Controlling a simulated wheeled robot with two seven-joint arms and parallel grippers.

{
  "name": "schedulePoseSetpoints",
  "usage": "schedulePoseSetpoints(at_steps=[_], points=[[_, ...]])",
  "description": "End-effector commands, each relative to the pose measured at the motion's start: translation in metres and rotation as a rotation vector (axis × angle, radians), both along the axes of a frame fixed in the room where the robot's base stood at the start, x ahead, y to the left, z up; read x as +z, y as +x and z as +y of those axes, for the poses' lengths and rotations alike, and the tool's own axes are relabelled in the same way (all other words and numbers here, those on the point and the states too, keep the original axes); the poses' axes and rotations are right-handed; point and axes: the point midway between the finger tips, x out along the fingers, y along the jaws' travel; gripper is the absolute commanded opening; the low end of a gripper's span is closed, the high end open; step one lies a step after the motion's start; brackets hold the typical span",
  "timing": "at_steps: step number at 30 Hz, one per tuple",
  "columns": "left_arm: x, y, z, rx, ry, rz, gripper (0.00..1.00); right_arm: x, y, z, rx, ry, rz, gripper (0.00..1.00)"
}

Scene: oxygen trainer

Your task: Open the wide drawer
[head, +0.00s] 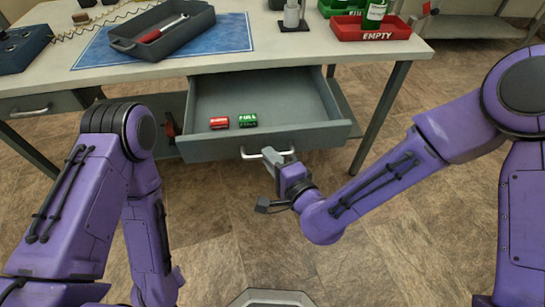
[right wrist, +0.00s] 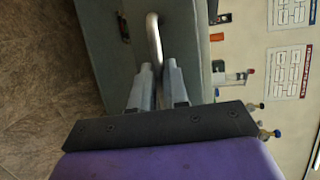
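The wide drawer (head: 228,145) under the workbench is pulled well out, and its inside shows. A red tag or block (head: 219,123) and a green one marked FULL (head: 248,120) lie in it. Its silver handle (head: 256,154) is on the front panel and also shows in the right wrist view (right wrist: 153,40). My right gripper (head: 268,153) is at the handle; in the right wrist view its fingers (right wrist: 158,68) are close together with the handle bar at their tips. The grip itself is partly hidden. My left arm is at the left, and its gripper is out of view.
The workbench (head: 290,45) carries a grey tray (head: 190,32) on a blue mat (head: 235,33), and a red EMPTY bin (head: 350,27). A smaller drawer (head: 40,106) at the left is closed. Table legs (head: 380,115) stand beside the drawer. The floor in front is clear.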

Motion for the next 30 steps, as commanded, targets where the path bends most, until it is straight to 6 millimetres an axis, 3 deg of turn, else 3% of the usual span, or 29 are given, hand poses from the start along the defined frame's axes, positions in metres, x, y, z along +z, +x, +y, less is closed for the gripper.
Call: schedulePoseSetpoints(at_steps=[1,2,11,14,19,21,24,30], points=[[0.0,0.0,0.0,0.0,0.0,0.0,0.38,0.0,0.0,0.0,-0.001,0.0,0.0,0.32],[0.0,0.0,0.0,0.0,0.0,0.0,0.38,0.0,0.0,0.0,-0.001,0.0,0.0,0.38],[0.0,0.0,0.0,0.0,0.0,0.0,0.38,0.0,-0.002,-0.002,0.0,0.001,0.001,0.38],[-0.001,0.0,0.0,0.0,0.0,0.0,0.38,0.002,-0.01,-0.008,0.0,0.0,0.001,0.38],[-0.003,0.0,0.0,0.0,0.0,0.0,0.38,0.009,-0.046,-0.032,0.0,0.001,0.003,0.38],[0.029,0.0,0.0,0.0,-0.001,0.001,0.38,0.023,-0.053,-0.036,0.0,-0.006,0.005,0.38],[0.05,0.0,0.0,0.0,0.001,-0.001,0.38,0.025,-0.065,-0.044,0.002,-0.004,0.005,0.38],[0.071,0.0,0.0,0.0,0.0,0.0,0.38,0.023,-0.083,-0.056,-0.001,-0.002,0.002,0.38]])
